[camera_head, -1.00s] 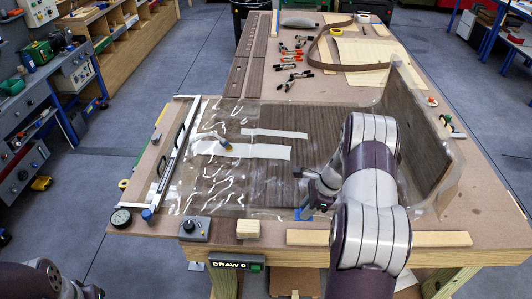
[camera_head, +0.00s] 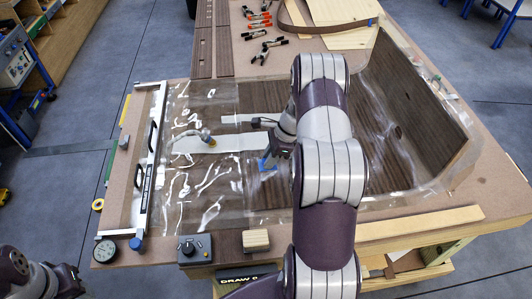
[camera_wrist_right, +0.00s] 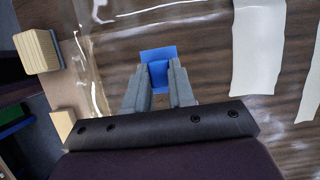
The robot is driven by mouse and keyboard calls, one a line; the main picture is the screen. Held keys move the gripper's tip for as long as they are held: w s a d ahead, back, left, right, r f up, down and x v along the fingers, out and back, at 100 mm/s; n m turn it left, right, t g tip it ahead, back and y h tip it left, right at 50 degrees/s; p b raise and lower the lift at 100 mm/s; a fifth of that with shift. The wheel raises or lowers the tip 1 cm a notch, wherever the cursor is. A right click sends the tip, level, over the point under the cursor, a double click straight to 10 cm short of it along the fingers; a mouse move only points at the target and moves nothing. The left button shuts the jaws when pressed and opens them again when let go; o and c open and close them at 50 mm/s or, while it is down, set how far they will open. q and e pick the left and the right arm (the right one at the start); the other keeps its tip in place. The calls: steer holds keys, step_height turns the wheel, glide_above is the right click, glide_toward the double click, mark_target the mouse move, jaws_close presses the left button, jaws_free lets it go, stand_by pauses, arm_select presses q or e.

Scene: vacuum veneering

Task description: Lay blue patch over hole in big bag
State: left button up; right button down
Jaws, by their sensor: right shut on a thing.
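The blue patch (camera_head: 266,164) is a small flat piece at the tips of my right gripper (camera_head: 272,153), over the big clear bag (camera_head: 215,180). In the right wrist view the blue patch (camera_wrist_right: 158,54) sticks out past the fingers of my right gripper (camera_wrist_right: 158,85), which are shut on it. I cannot tell whether the patch touches the bag. The hole cannot be made out.
White strips (camera_head: 225,143) lie on the bag near a hose fitting (camera_head: 208,137). A metal clamp bar (camera_head: 148,165) runs along the bag's left end. A wood block (camera_head: 256,240) and a control box (camera_head: 195,248) stand at the front edge. Clamps (camera_head: 265,42) lie at the back.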

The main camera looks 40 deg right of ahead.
mark_target(269, 176)
steer(key=shift+w, duration=0.25)
step_height(269, 176, down, 6)
steer(key=b, duration=0.3)
steer(key=shift+b, duration=0.35)
steer(key=shift+r, duration=0.1)
steer(key=shift+s, duration=0.1)
stand_by(0.6)
steer(key=c, duration=0.9)
jaws_free()
